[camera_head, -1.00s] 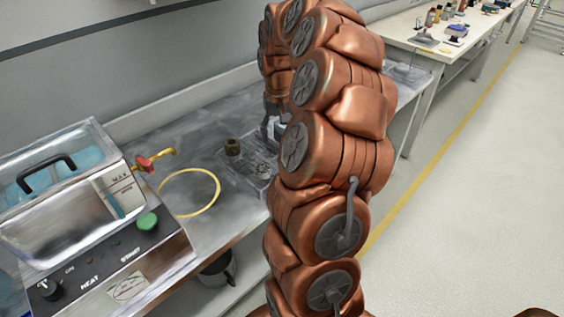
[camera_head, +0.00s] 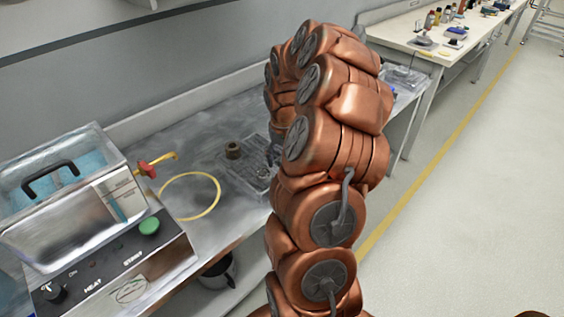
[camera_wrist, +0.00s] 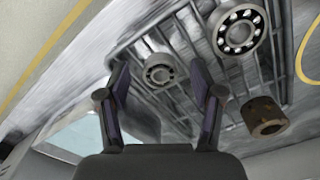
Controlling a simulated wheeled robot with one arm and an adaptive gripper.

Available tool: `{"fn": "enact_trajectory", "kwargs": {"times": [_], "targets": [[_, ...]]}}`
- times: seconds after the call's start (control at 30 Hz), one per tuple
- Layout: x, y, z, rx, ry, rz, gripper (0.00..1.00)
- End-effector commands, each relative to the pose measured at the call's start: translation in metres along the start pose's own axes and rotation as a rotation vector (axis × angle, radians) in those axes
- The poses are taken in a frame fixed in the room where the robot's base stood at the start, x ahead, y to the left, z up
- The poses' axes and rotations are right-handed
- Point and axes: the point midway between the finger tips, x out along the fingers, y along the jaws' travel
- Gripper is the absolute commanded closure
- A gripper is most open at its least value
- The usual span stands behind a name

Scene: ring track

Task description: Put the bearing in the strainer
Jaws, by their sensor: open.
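In the wrist view, a small bearing (camera_wrist: 160,70) lies on a ribbed grey tray (camera_wrist: 186,100). A larger bearing (camera_wrist: 240,28) lies on it to the right. My gripper (camera_wrist: 159,88) is open and empty. Its two fingers appear on either side of the small bearing, which shows beyond the tips; I cannot tell the height gap. In the head view, my own arm hides the gripper and the bearings. I cannot pick out a strainer for certain; a black handle (camera_head: 48,180) shows at the metal tank on the left.
A brown bushing (camera_wrist: 264,116) is at the tray's right; it shows in the head view too (camera_head: 233,149). A yellow ring (camera_head: 190,196) lies on the bench between the tray and the heated tank unit (camera_head: 120,270). A red-handled tap (camera_head: 147,169) sticks out from the tank.

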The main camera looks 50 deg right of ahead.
Motion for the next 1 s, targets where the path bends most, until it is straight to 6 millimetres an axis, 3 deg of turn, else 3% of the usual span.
{"fn": "enact_trajectory", "kwargs": {"times": [0.07,0.7,1.0], "targets": [[-0.0002,-0.0001,-0.0001,0.0,0.0,0.0,0.35],[-0.0007,-0.0003,-0.0004,0.0,0.001,-0.001,1.0],[-0.0033,-0.0004,-0.0008,0.0,0.003,-0.001,1.0]]}}
